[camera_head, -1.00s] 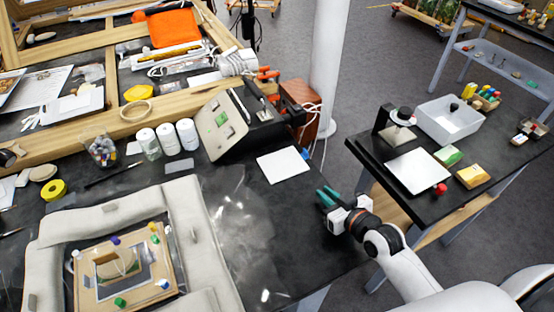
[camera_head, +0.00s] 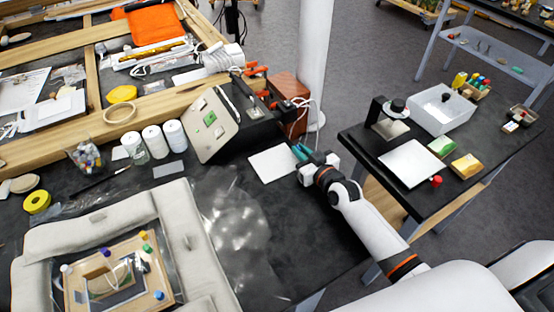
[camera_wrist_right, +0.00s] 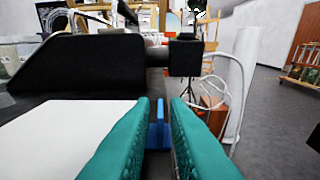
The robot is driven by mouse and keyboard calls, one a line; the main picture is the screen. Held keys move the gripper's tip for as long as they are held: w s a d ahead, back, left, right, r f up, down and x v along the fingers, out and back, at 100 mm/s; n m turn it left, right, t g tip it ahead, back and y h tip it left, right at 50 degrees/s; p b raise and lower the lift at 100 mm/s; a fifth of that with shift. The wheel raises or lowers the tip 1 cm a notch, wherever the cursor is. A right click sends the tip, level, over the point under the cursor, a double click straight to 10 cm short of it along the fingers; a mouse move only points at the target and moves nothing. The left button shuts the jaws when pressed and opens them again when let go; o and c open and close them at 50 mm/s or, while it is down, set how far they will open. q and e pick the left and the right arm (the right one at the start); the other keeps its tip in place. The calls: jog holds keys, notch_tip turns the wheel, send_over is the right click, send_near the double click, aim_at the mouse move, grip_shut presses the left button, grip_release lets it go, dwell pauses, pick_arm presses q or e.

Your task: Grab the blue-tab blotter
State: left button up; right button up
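The white blotter (camera_head: 273,163) lies flat on the dark table, near its right edge. In the right wrist view the white sheet (camera_wrist_right: 50,135) fills the lower left, and a blue tab (camera_wrist_right: 157,128) shows between the teal fingers. My right gripper (camera_head: 301,153) is at the blotter's right side, low over the table edge. Its fingers (camera_wrist_right: 158,120) are open, with gaps beside the tab; whether the left finger touches the sheet I cannot tell. My left gripper is in neither view.
A dark slanted stand (camera_head: 215,125) is left of the blotter. A reddish-brown box (camera_head: 290,92) with white cables stands behind it. A second table with a white tray (camera_head: 441,108) is at right, across a gap. A grey cushion frame (camera_head: 95,222) lies at lower left.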

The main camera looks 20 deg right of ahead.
jog(key=shift+x, duration=1.05)
jog(key=shift+s, duration=0.15)
grip_shut()
